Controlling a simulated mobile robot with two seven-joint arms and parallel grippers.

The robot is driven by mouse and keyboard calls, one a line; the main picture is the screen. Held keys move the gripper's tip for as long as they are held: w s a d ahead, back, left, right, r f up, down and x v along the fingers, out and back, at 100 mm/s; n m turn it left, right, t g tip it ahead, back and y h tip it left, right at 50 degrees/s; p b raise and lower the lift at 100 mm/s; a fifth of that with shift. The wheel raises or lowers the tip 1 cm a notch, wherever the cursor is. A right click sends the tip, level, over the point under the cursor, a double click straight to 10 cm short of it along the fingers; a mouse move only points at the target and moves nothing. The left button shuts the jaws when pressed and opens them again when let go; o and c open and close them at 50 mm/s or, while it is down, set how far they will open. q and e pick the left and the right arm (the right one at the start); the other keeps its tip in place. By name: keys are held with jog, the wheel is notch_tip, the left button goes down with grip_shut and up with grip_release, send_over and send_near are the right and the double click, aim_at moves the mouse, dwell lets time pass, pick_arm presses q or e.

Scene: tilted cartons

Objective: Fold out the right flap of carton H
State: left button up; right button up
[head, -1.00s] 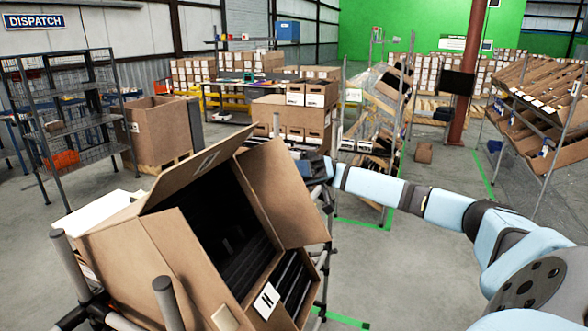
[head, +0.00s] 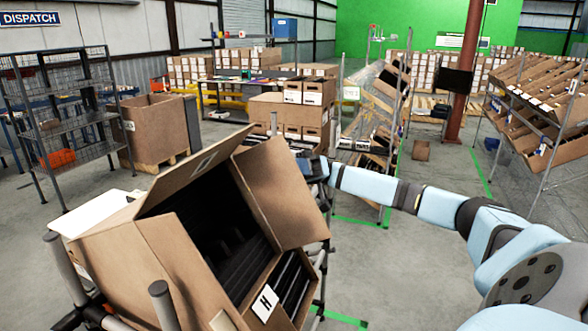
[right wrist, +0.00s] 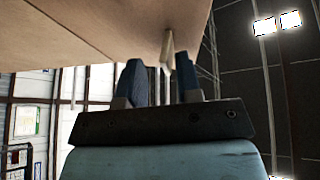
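Carton H (head: 172,255) is a brown box tilted on a tube stand, with a white H label on its front. Its opening shows dark contents. The right flap (head: 282,190) stands out from the right side of the opening, slanting to the right. My right gripper (head: 314,170) is at the outer edge of this flap, partly hidden behind it. In the right wrist view the two dark fingers (right wrist: 158,75) are apart, under a brown cardboard surface (right wrist: 95,32). A thin pale edge shows between the fingertips; I cannot tell whether they touch it. My left gripper is out of view.
The top flap (head: 195,168) slants up over the opening. Grey stand posts (head: 66,268) rise at the front left. A flow rack (head: 378,130) with cartons stands behind my right arm. Open floor lies to the right of the carton.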

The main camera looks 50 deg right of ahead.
jog(key=shift+s+r, duration=0.1)
jog(key=shift+s, duration=0.1)
jog(key=b+v, duration=0.4)
jog(key=v, duration=1)
dwell(0.4)
